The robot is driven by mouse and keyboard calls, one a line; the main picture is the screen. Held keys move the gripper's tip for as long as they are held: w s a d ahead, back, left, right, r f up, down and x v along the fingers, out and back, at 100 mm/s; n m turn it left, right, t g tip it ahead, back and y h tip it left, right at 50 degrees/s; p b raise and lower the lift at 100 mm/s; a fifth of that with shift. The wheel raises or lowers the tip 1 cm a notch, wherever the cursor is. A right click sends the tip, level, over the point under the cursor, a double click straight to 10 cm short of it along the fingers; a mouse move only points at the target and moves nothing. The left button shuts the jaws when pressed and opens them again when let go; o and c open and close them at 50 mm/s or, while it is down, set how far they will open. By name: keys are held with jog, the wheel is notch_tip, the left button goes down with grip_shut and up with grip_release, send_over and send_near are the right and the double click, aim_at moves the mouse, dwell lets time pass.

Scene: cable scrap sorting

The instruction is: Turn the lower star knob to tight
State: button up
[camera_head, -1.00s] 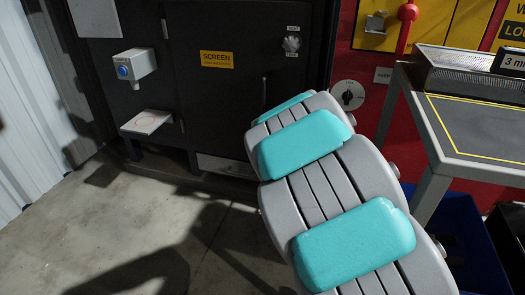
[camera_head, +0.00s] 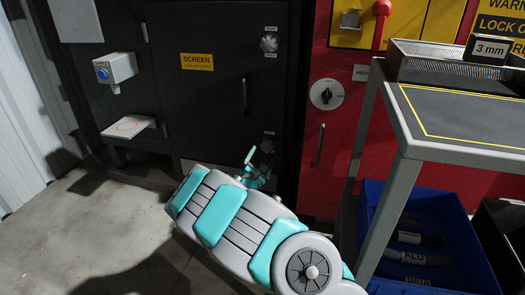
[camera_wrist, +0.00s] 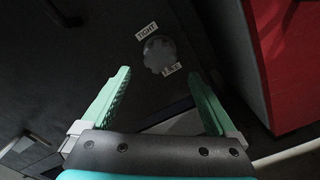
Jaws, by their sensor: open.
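The lower star knob (camera_head: 267,145) is a small grey knob low on the right side of the dark screen cabinet door, partly hard to make out in shadow. In the wrist view the knob (camera_wrist: 158,53) shows between a TIGHT label at its upper left and a second, partly covered label at its lower right. My gripper (camera_wrist: 160,75) is open, its two green fingers spread apart and empty. The knob lies beyond the fingertips, roughly centred between them, with no contact visible. In the head view my gripper (camera_head: 252,165) is just below and left of the knob.
An upper star knob (camera_head: 269,43) sits higher on the same door, above a door handle (camera_head: 244,96). A red panel (camera_head: 335,125) with a rotary switch (camera_head: 327,94) stands to the right. A grey table (camera_head: 470,115) and a blue bin (camera_head: 375,190) are at the right.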

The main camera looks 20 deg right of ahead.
aim_at(266, 149)
jog(key=shift+x, duration=3.3)
jog(key=c, duration=1.4)
